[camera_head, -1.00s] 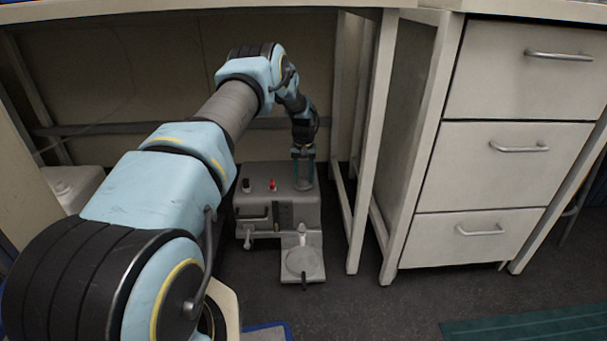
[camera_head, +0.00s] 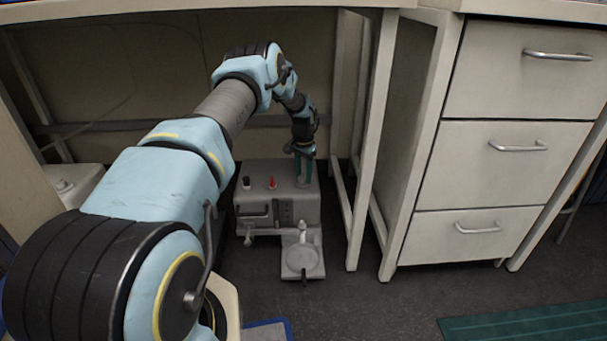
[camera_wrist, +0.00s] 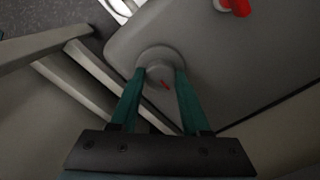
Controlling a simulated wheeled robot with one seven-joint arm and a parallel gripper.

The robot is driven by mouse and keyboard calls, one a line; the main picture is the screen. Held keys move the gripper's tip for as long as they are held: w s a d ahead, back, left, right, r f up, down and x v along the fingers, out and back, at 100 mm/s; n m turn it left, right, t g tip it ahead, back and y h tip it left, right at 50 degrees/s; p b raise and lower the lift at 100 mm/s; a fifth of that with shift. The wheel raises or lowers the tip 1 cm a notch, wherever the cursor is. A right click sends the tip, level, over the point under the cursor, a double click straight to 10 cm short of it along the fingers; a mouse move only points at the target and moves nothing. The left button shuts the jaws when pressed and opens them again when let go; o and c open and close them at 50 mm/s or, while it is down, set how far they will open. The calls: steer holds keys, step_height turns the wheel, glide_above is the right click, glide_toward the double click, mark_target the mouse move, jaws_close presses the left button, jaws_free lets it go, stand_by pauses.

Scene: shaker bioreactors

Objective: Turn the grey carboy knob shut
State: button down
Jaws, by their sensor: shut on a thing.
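The grey carboy (camera_head: 262,201) is a box-shaped body standing on the floor under the bench. Its round grey knob (camera_wrist: 158,57) is on the top face near the right end, with a small red mark on it. My gripper (camera_head: 303,184) points down onto that knob. In the wrist view, the green fingers of my gripper (camera_wrist: 160,76) are shut on the knob, one on each side. The red mark lies at a slant between the fingers. In the head view the fingers mostly hide the knob.
A black knob (camera_head: 247,182) and a red knob (camera_head: 272,182) stand on the same top, left of my gripper. A bench leg (camera_head: 361,200) and white drawers (camera_head: 500,165) are close on the right. A whitish container (camera_head: 75,185) is at the left.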

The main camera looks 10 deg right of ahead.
mark_target(303, 177)
stand_by(0.5)
steer(key=shift+c, duration=1.8)
jaws_free()
step_height(303, 177, up, 11)
steer(key=p, duration=0.2)
steer(key=shift+f, duration=0.15)
